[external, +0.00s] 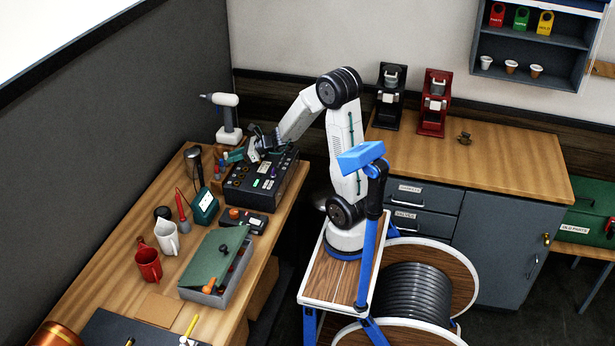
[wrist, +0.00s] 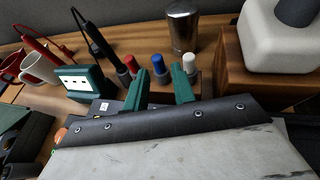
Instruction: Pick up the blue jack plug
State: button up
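The blue jack plug (wrist: 157,63) stands upright in the wrist view, between a red plug (wrist: 131,62) and a white plug (wrist: 189,60). My gripper (wrist: 160,78) is open, its two green fingers apart. In the wrist view the blue plug shows in the gap between the fingertips, beyond them; whether they reach around it I cannot tell. The lower parts of the plugs are hidden behind my fingers and gripper body. In the external view my gripper (external: 234,156) is low over the back of the workbench, and I cannot make out the blue plug clearly there.
A metal cup (wrist: 183,27) stands behind the plugs. A wooden block (wrist: 240,75) bearing the drill (external: 227,118) is close on the right. The black control panel (external: 262,182) lies beneath my wrist.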

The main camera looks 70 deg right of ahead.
aim_at(229, 166)
jog(key=x, duration=0.6)
jog(key=shift+a+f, duration=0.1)
jog(key=shift+a, duration=0.05)
jog(key=shift+s, duration=0.1)
grip_shut()
